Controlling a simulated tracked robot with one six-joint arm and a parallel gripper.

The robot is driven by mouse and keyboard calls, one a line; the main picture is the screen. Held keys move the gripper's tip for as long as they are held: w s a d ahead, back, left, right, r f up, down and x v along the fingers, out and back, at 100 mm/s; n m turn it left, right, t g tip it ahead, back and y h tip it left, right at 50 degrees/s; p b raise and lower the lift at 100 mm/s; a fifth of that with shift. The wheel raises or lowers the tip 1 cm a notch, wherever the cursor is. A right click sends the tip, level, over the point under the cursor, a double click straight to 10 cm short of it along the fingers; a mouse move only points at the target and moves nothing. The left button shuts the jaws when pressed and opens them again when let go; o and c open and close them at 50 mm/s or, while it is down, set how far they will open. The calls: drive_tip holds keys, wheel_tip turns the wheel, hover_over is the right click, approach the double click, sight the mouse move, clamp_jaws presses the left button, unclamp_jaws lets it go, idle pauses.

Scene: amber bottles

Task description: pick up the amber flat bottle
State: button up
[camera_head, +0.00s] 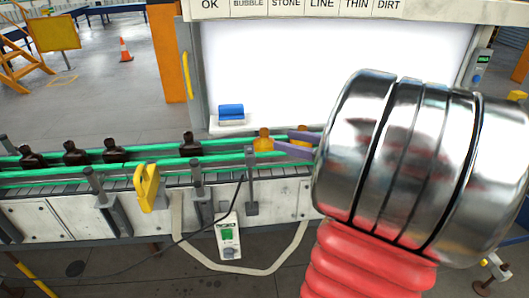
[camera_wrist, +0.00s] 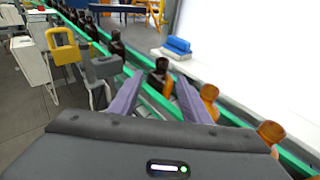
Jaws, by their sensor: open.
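Two amber bottles stand on the conveyor. One amber bottle (camera_head: 263,141) is just left of my gripper (camera_head: 296,143) in the head view; the other (camera_head: 299,130) is partly hidden by my fingers. In the wrist view, one amber bottle (camera_wrist: 208,94) is just right of the right finger, and another (camera_wrist: 270,131) is nearer, at lower right. I cannot tell which is the flat one. My gripper (camera_wrist: 158,94) is open, with purple fingers and nothing held. A dark brown bottle (camera_wrist: 158,72) shows beyond the gap between the fingers.
Several dark brown bottles (camera_head: 75,153) stand farther left between green guide rails (camera_head: 160,160). A blue block (camera_head: 231,111) sits on a ledge by the bright white panel (camera_head: 330,60). A yellow handle-shaped part (camera_head: 147,187) and grey posts edge the belt's front.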

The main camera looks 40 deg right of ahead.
sight(268, 135)
drive_tip(key=shift+x, duration=2.2)
drive_tip(key=shift+x, duration=2.6)
drive_tip(key=shift+d, duration=0.15)
drive_tip(key=shift+c, duration=0.5)
clamp_jaws()
